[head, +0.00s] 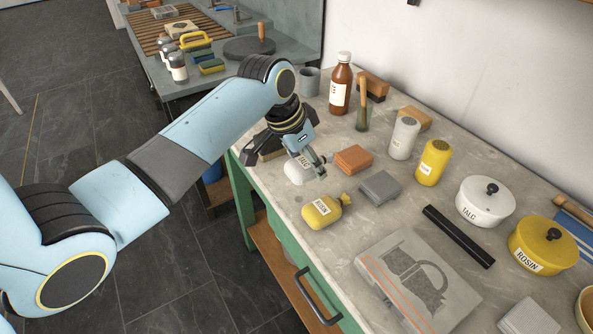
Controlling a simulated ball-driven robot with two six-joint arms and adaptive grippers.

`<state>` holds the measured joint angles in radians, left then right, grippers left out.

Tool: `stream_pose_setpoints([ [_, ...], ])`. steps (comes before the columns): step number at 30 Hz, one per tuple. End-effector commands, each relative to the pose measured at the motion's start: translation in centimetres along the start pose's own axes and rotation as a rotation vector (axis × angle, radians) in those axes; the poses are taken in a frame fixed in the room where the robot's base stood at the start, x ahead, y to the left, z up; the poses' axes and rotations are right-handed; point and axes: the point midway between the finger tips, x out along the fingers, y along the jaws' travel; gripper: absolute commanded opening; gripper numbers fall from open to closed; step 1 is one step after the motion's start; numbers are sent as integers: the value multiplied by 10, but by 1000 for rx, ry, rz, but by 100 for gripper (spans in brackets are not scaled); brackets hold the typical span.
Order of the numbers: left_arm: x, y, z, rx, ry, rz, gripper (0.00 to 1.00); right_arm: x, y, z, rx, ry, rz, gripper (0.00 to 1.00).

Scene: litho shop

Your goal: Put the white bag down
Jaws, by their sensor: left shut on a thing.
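The white bag (295,174), marked TALC, is at the left part of the stone-topped bench (331,243), close to its left edge. My left gripper (311,169) reaches over it from above and is shut on it. The fingers and wrist hide part of the bag's top. The bag is at or just above the bench top; I cannot tell whether it touches. My right gripper is out of view.
A yellow bag (323,211) marked ROSIN lies just in front. An orange block (354,158) and a grey block (380,187) are to the right. A brown bottle (341,86) stands behind. A printed stone slab (447,262) lies nearer the front.

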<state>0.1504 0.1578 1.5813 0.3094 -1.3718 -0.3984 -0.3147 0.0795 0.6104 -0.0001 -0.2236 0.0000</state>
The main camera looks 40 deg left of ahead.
Motion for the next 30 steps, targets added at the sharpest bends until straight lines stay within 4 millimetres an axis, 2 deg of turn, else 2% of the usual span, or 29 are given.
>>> stream_pose_setpoints([
  [3, 9, -22, 13, 0, -2, -1, 26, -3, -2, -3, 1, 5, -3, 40],
  [7, 14, -33, 19, 0, 1, 1, 26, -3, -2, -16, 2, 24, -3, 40],
  [12, 31, -34, 27, -2, 0, 3, 26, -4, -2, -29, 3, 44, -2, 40],
  [18, 52, -35, 35, 0, 2, 1, 26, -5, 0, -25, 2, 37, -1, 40],
  [29, 56, -34, 37, 1, 2, 0, 26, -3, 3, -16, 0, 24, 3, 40],
  [30, 56, -34, 37, 1, 2, 0, 60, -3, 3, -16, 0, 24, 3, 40],
])
